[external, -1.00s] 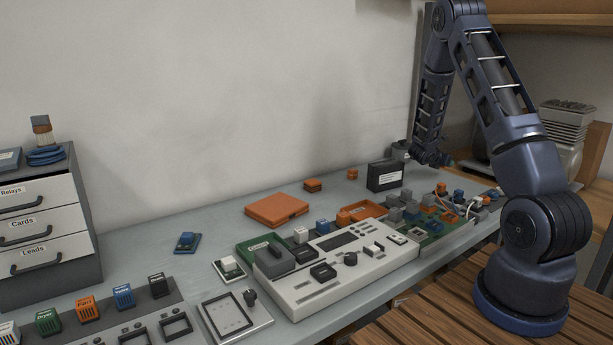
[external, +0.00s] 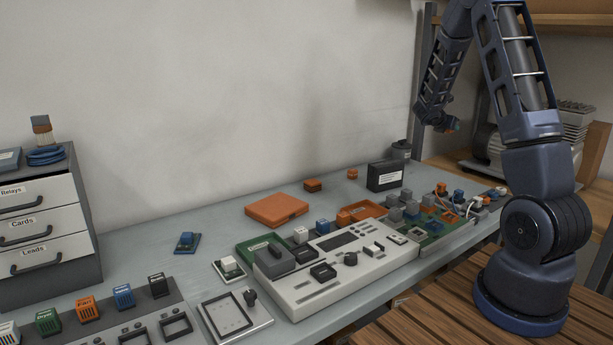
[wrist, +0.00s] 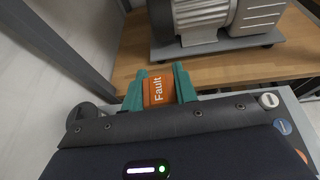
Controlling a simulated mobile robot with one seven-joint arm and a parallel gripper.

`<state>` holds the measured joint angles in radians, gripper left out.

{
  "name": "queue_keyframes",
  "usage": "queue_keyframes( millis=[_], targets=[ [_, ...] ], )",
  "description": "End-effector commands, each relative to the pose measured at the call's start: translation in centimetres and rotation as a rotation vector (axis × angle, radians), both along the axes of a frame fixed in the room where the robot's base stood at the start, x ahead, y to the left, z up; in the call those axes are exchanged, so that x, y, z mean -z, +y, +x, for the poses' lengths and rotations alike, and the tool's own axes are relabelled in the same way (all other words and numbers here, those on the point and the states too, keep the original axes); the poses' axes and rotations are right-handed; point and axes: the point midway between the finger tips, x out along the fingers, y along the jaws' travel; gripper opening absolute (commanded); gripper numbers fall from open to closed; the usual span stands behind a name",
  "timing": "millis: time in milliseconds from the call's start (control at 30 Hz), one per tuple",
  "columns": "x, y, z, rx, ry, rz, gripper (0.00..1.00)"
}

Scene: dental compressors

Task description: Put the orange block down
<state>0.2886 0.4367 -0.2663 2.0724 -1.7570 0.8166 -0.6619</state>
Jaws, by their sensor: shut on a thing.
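An orange block marked "Fault" (wrist: 158,92) sits between the teal fingers of my gripper (wrist: 158,84) in the wrist view. The fingers are shut on its two sides. In the external view my gripper (external: 450,127) is raised above the far right end of the bench, with a small bit of orange (external: 456,122) showing at its tip. The block is held in the air, apart from the bench top (external: 190,270).
A black box (external: 385,176) and a grey cylinder (external: 401,150) stand at the bench's back right. Boards with coloured blocks fill the front right. Two small orange blocks (external: 312,185) (external: 352,174) and an orange flat case (external: 277,210) lie behind.

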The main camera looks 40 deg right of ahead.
Motion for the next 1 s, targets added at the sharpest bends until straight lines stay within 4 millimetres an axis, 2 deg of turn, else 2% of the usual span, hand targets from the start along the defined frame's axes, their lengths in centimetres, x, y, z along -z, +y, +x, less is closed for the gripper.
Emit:
queue_keyframes(
  millis=[167,367,500,700,1000],
  targets=[
    [-0.3,2.2,2.4,-0.019,-0.001,-0.001,0.07],
    [-1.1,8.1,7.9,-0.059,-0.003,0.000,0.07],
    [-1.6,13.2,11.4,-0.088,-0.002,0.000,0.07],
    [-2.3,20.9,15.7,-0.126,-0.001,-0.001,0.07],
    [-2.8,33.3,19.9,-0.180,-0.001,0.000,0.07]
  ],
)
